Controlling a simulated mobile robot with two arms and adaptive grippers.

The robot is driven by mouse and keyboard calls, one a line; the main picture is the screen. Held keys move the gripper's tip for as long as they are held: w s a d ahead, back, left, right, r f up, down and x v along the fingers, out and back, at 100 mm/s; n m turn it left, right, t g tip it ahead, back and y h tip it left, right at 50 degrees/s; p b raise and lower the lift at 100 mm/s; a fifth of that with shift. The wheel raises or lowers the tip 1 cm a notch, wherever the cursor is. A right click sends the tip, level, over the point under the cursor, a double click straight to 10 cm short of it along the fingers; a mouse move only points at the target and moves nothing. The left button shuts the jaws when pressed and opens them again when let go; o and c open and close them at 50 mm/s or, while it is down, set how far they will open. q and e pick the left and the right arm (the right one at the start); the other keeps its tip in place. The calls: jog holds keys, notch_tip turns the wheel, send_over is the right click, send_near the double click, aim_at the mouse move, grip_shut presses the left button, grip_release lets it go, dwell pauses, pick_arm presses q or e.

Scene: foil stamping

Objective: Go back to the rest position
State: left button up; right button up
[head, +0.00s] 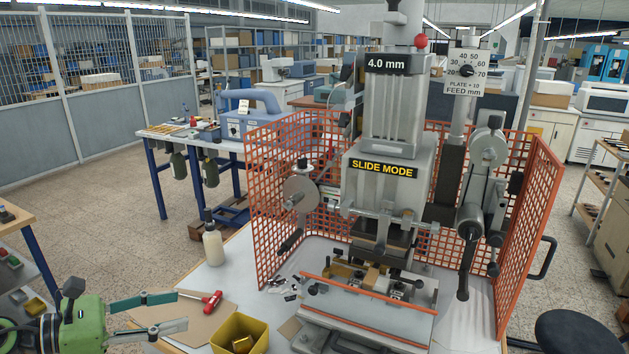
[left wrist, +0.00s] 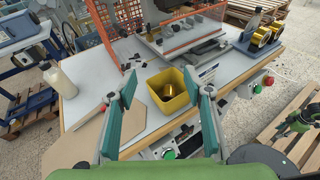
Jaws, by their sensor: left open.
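My left gripper (head: 180,311) is at the lower left of the head view, open and empty, with its two teal and grey fingers spread apart. In the left wrist view the open fingers (left wrist: 160,84) frame a yellow bin (left wrist: 168,104) that stands beyond them on the table. A green part with small dark fingers, apparently my right gripper (left wrist: 284,132), shows at the right edge of the left wrist view; it is too small to tell its opening. It is out of the head view.
A red-handled tool (head: 211,298) lies on a brown board (head: 190,318) near the left fingers. The yellow bin (head: 238,335) and a white bottle (head: 212,243) stand nearby. Gold rolls (left wrist: 262,37) sit at right.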

pick_arm(q)
notch_tip(320, 180, up, 9)
jog(key=w+n+t+y, duration=0.3)
jog(key=n+t, duration=0.8)
jog(key=n, duration=0.6)
jog(key=s+a+f+n+g+y, duration=0.2)
jog(key=s+f+n+g+y, duration=0.1)
jog(key=f+n+y, duration=0.55)
jog(key=s+a+f+n+g+y, duration=0.25)
jog(key=s+f+n+y, duration=0.2)
jog(key=f+n, duration=0.75)
jog(key=s+d+f+n+g+h, duration=0.2)
jog(key=s+d+f+n+g, duration=0.2)
jog(key=s+d+f+g, duration=0.45)
jog(key=s+d+f+n+g+h, duration=0.25)
jog(key=s+d+f+n, duration=0.2)
jog(key=s, duration=0.75)
notch_tip(320, 180, down, 30)
jog(key=s+m+g+b, duration=0.1)
jog(key=s+g+b, duration=0.1)
jog(key=b, duration=0.2)
jog(key=s+a+f+b, duration=0.2)
jog(key=s+f+b, duration=0.2)
jog(key=s+f, duration=1.3)
notch_tip(320, 180, down, 4)
jog(key=shift+a+r+g, duration=0.1)
jog(key=shift+a+g, duration=0.1)
jog(key=shift+g, duration=0.15)
